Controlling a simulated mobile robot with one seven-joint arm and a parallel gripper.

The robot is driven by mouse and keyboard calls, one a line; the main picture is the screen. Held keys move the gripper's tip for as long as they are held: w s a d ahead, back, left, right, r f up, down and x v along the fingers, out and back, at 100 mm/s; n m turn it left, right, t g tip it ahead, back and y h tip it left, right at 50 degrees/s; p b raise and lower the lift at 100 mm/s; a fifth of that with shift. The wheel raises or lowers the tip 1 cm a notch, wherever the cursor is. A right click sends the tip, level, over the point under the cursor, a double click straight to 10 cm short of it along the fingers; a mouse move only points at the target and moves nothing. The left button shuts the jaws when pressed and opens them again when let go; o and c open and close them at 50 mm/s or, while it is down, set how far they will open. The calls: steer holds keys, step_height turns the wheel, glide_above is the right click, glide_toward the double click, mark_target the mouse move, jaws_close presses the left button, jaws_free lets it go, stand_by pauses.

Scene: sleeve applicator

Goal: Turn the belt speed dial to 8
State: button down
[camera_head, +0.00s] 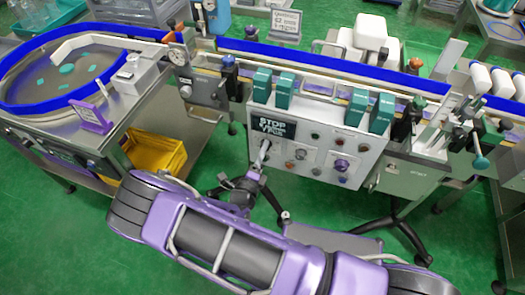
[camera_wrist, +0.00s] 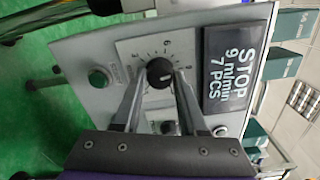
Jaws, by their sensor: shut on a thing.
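The belt speed dial (camera_wrist: 160,72) is a round black knob on a light plate with a numbered scale, in the upper middle of the wrist view. My gripper (camera_wrist: 162,78) has its two fingers on either side of the knob, closed on it. A small pale mark shows on the knob, but I cannot read which number it points at. The display (camera_wrist: 235,68) beside it reads STOP, 9 m/min, 7 PCS. In the head view my gripper (camera_head: 263,153) reaches the left part of the control panel (camera_head: 318,168), and the dial is mostly hidden there.
A green button (camera_wrist: 98,77) sits beside the dial plate. Other knobs, including a purple one (camera_head: 341,165), are on the panel's right. Teal boxes (camera_head: 284,90) stand above the panel. A yellow crate (camera_head: 158,150) is under the left table. The green floor is open in front.

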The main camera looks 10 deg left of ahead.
steer(key=shift+n, duration=1)
steer(key=shift+c, duration=2.2)
jaws_free()
steer(key=shift+s, duration=0.1)
steer(key=s+a, duration=0.1)
steer(key=s, duration=1.6)
steer(key=shift+s+a, duration=0.15)
steer(key=shift+a, duration=0.05)
